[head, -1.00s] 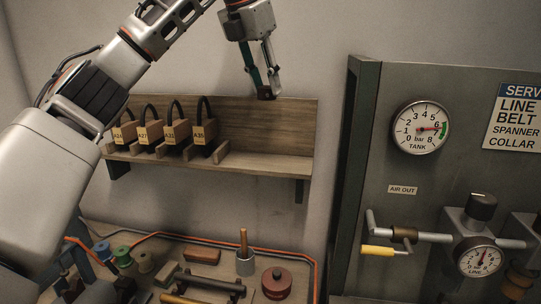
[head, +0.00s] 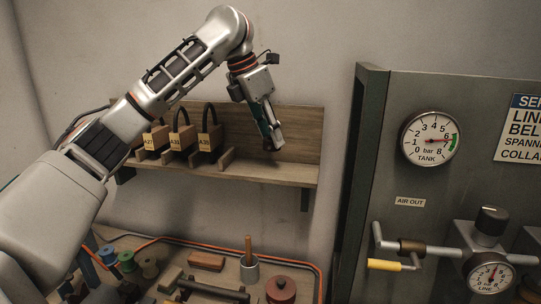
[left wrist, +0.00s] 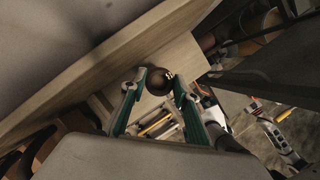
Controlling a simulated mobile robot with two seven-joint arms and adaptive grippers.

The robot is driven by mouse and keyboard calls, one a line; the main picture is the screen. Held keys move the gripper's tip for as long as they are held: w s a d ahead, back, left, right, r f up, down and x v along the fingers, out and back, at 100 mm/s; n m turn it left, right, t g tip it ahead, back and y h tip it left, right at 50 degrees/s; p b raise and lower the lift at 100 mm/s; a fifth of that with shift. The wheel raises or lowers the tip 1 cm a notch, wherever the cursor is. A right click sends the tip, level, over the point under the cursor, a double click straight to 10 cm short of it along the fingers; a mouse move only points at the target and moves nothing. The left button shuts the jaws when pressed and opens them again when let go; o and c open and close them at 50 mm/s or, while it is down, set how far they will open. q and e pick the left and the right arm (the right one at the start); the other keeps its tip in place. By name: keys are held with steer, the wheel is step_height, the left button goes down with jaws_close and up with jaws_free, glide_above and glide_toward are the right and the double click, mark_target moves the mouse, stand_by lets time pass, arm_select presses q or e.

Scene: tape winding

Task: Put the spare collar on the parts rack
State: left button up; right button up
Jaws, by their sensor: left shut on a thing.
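My left gripper (head: 271,142) is shut on a small dark, rounded piece, which I take to be the spare collar (head: 268,147). In the left wrist view the collar (left wrist: 158,80) sits between the two green-sided fingertips (left wrist: 158,84). The parts rack is a wooden shelf with a back board (head: 296,131) on the wall. The gripper is in front of the back board, just above the right, empty part of the shelf (head: 290,172). I cannot tell whether the collar touches the shelf. My right gripper is not in view.
Below, a bench holds spools (head: 126,260), a cup with a wooden handle (head: 249,268) and a red round pot (head: 281,289). A grey gauge panel (head: 385,110) stands to the right.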

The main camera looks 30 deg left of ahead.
mark_target(268, 150)
arm_select(q)
step_height(268, 150, down, 6)
steer(key=shift+r, duration=0.1)
stand_by(0.4)
steer(key=o, duration=1.1)
steer(key=shift+r, duration=0.1)
steer(key=v, duration=1.2)
steer(key=shift+w+a, duration=0.1)
